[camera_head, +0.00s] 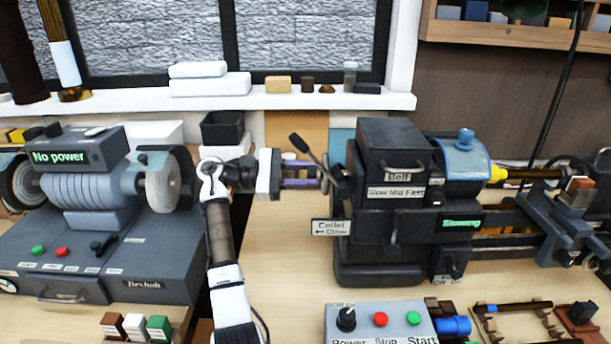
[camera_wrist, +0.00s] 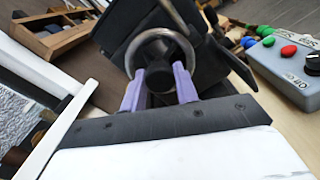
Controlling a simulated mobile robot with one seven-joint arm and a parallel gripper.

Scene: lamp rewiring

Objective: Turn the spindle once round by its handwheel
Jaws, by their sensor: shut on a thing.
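The dark lathe headstock (camera_head: 385,215) stands on the bench right of my gripper. The handwheel (camera_wrist: 141,42) is a bright metal ring at the headstock's end in the wrist view, with a dark round hub (camera_wrist: 172,62) inside it. My gripper (camera_wrist: 160,82) has its two purple fingers on either side of the hub, shut on the handwheel. In the head view my gripper (camera_head: 315,172) reaches the headstock's left side from the left. The handwheel is mostly hidden there. The spindle itself is inside the headstock and not visible.
A black lever (camera_head: 304,147) leans out just above my gripper. A grinder-like machine (camera_head: 95,185) reading "No power" stands at left. A control box (camera_head: 380,322) with red and green buttons is at the front.

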